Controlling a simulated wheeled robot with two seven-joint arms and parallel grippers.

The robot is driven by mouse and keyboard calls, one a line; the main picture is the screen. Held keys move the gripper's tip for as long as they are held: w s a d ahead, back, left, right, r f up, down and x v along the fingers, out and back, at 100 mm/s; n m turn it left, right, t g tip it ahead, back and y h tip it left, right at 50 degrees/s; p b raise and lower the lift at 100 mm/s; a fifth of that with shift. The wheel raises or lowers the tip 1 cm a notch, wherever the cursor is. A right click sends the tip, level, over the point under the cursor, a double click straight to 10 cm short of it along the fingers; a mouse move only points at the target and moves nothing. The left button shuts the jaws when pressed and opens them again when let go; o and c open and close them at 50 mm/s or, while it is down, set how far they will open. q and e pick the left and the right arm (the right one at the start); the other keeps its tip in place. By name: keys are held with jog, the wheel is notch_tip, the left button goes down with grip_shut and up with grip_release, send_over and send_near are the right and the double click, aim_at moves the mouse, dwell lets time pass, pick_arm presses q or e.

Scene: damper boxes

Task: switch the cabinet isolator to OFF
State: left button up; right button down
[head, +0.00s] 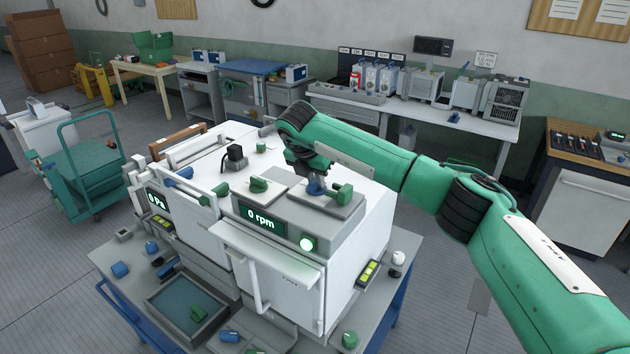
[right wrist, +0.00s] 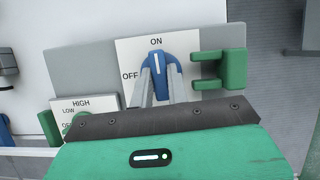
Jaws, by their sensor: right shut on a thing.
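The cabinet isolator is a blue rotary knob (right wrist: 157,70) on a white plate marked ON at the top and OFF at the left, in the right wrist view. Its white line points up toward ON. In the head view the knob (head: 316,187) sits on top of the white cabinet (head: 284,283). My right gripper (right wrist: 161,88) is shut on the knob, one grey finger on each side. It also shows in the head view (head: 314,178), reaching down onto the knob. My left gripper is in neither view.
A green bracket-like part (right wrist: 225,70) stands just right of the knob. A green selector (head: 258,184) marked HIGH, LOW and OFF is to its left. A tray (head: 154,303) lies on the cart in front.

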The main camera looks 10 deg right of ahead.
jog(key=n+y+b, duration=0.1)
jog(key=n+b, duration=0.1)
jog(key=b, duration=0.1)
jog(key=n+t+b, duration=0.1)
jog(key=n+b, duration=0.2)
jog(key=n+y+b, duration=0.1)
jog(key=n+b, duration=0.1)
jog(key=b, duration=0.2)
jog(key=shift+d+f+y, duration=0.2)
jog(key=shift+d+y, duration=0.05)
jog(key=shift+y, duration=0.05)
jog(key=shift+n+b, duration=0.35)
jog(key=shift+n, duration=0.25)
jog(key=shift+d+r+n+y+b, duration=0.15)
jog(key=shift+n+y+b, duration=0.35)
jog(key=shift+n, duration=0.4)
jog(key=n+y, duration=0.1)
jog(key=n, duration=0.1)
jog(key=shift+n, duration=0.4)
jog(key=shift+d+r+n+g+y, duration=0.15)
jog(key=shift+n+y, duration=0.25)
jog(key=shift+n, duration=0.7)
jog(key=shift+a+n+g+y, duration=0.1)
jog(key=shift+n+g+y, duration=0.25)
jog(key=shift+n, duration=0.75)
jog(key=c, duration=1.4)
grip_release()
jog(key=shift+o, duration=0.2)
